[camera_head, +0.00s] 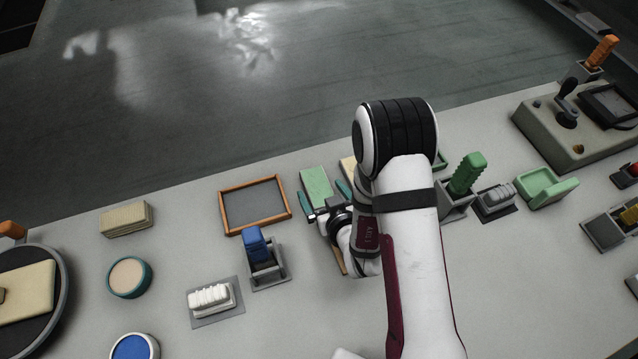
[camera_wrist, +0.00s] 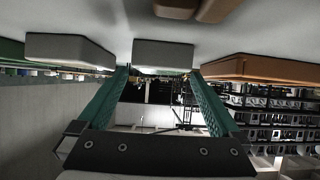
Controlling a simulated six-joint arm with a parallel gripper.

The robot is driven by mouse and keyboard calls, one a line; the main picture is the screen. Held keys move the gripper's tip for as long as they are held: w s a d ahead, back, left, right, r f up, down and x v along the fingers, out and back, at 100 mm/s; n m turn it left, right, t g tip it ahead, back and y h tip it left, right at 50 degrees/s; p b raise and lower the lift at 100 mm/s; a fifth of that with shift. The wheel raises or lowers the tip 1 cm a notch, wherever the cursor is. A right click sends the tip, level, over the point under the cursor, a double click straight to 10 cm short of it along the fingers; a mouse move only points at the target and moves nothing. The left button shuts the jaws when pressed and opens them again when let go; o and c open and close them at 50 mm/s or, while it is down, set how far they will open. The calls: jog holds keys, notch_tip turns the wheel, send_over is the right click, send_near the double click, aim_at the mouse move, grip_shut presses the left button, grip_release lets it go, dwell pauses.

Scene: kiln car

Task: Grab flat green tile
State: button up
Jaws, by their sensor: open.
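The flat green tile (camera_head: 315,183) lies on the table just right of the wood-framed slate, partly covered by my gripper. My gripper (camera_head: 322,189) is open, with one teal finger at each side of the tile in the head view. In the wrist view my gripper (camera_wrist: 159,74) shows both teal fingers apart. A block that looks grey there, apparently the tile (camera_wrist: 164,54), sits between the fingertips. I see no clear contact of the fingers with it.
The framed slate (camera_head: 255,205) is close on the left; its brown rim (camera_wrist: 265,68) is near one finger in the wrist view. A cream block (camera_head: 348,166) is close on the right, partly hidden by my arm. A blue-handled tool (camera_head: 255,245) stands in front of the slate.

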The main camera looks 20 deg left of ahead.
jog(key=shift+x, duration=0.95)
grip_shut()
